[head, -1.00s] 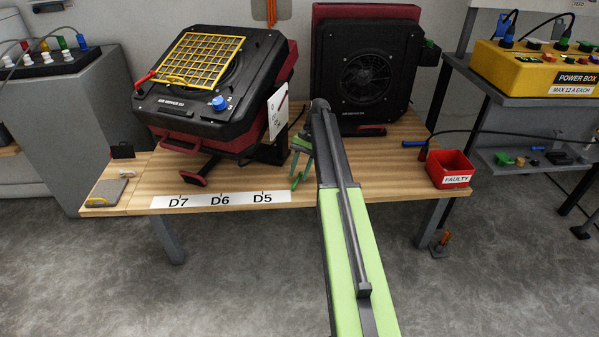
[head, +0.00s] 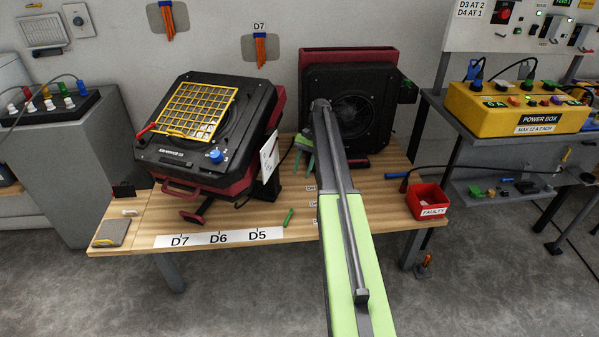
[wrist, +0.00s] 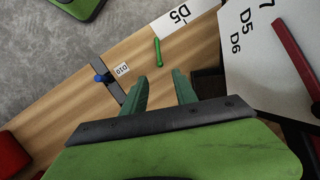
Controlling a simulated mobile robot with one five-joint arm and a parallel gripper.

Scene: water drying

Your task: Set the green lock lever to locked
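A small green lever (head: 288,216) lies at a slant on the wooden bench top, near the D5 end of the white label strip. It also shows in the wrist view (wrist: 158,52), beyond my fingertips and beside the D5 label. I cannot tell its locked or unlocked marking. My gripper (head: 305,150) is above the bench, farther back than the lever and apart from it. In the wrist view my gripper (wrist: 160,88) has its two green fingers spread with nothing between them.
A black and red air mover with a yellow grille (head: 192,110) stands tilted left of my gripper. Another air mover (head: 347,80) stands behind my arm. A red FAULTY bin (head: 428,203) is at the bench's right. Bare wood surrounds the lever.

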